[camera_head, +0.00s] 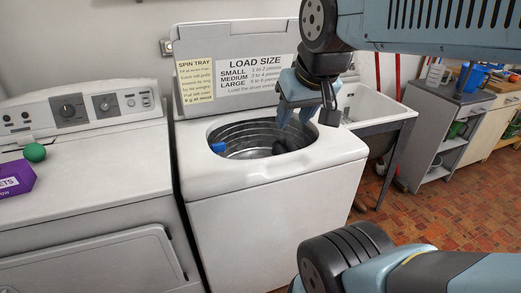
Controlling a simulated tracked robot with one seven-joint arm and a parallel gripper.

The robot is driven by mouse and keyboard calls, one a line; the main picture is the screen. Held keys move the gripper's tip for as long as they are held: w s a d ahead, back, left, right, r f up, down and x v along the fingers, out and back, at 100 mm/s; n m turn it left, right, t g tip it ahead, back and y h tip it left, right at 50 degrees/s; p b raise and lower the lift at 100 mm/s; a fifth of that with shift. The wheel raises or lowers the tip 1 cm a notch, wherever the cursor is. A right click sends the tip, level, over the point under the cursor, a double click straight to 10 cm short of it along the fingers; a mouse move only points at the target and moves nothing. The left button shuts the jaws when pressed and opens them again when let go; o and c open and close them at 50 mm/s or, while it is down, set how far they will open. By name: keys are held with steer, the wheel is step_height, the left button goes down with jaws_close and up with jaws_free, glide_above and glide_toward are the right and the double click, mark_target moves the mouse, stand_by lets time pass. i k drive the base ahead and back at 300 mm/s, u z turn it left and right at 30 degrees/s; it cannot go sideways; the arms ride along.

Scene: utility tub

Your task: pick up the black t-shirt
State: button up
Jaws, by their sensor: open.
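A dark bundle (284,147), which looks like the black t-shirt, lies inside the drum of the open top-loading washer (270,186). Only a small part of it shows, low at the drum's right side; the front rim may hide the rest. My gripper (296,120) points down over the right side of the drum opening, above the dark bundle. Its fingers are apart with nothing seen between them. I cannot tell how far above the bundle the fingertips are.
A blue item (218,147) shows at the drum's left edge. The washer's raised lid (232,62) stands behind my gripper. A dryer (85,135) with a green ball (35,152) and purple box (15,179) stands left. A white sink (372,106) is at right.

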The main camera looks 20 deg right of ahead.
mark_target(284, 145)
steer(key=z, duration=0.3)
steer(key=i, duration=0.15)
steer(key=u, duration=2.4)
steer(key=k, duration=1.2)
steer(key=z, duration=2.6)
steer(key=k, duration=0.1)
steer(key=u, duration=0.45)
steer(key=i, duration=0.85)
steer(key=z, duration=0.05)
